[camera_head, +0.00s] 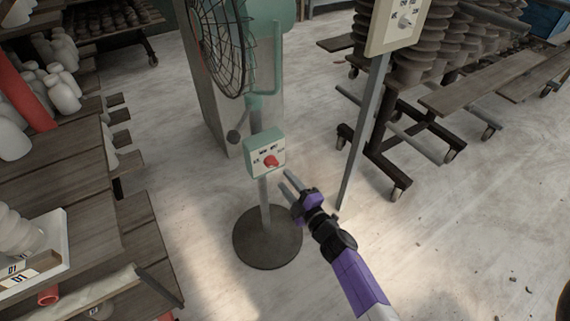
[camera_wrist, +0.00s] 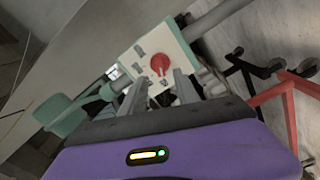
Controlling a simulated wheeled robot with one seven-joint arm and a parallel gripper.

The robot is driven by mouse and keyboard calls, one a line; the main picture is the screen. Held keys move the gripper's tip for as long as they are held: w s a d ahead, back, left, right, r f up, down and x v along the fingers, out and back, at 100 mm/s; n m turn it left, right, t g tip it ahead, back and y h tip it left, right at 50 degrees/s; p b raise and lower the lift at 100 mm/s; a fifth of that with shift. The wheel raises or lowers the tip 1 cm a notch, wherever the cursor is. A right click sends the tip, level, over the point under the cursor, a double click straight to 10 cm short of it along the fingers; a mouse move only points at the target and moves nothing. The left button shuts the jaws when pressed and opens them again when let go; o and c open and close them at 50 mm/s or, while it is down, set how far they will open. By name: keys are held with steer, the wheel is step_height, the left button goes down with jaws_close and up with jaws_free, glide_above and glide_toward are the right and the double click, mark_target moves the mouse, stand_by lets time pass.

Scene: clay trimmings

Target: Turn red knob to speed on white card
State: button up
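The red knob (camera_head: 271,161) sits on the front of a pale green-edged control box (camera_head: 254,168) on the fan's stand. Small dark marks surround the knob, too small to read. In the wrist view the red knob (camera_wrist: 160,64) shows on the box's white face (camera_wrist: 149,54), its pointer tilted. My gripper (camera_head: 286,180) is open and empty, just below and right of the knob. In the wrist view its two fingertips (camera_wrist: 158,82) are apart on either side below the knob, not visibly gripping it. I cannot identify a white card with a readable speed.
The caged fan (camera_head: 218,45) rises above the box on a round dark base (camera_head: 267,237). Wooden shelves (camera_head: 70,185) with pots fill the left. Lower right floor is mostly clear.

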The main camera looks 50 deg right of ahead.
mark_target(273, 166)
steer(key=b+x, duration=0.1)
steer(key=x, duration=0.6)
steer(key=shift+w+b, duration=0.25)
steer(key=shift+b, duration=0.15)
jaws_close()
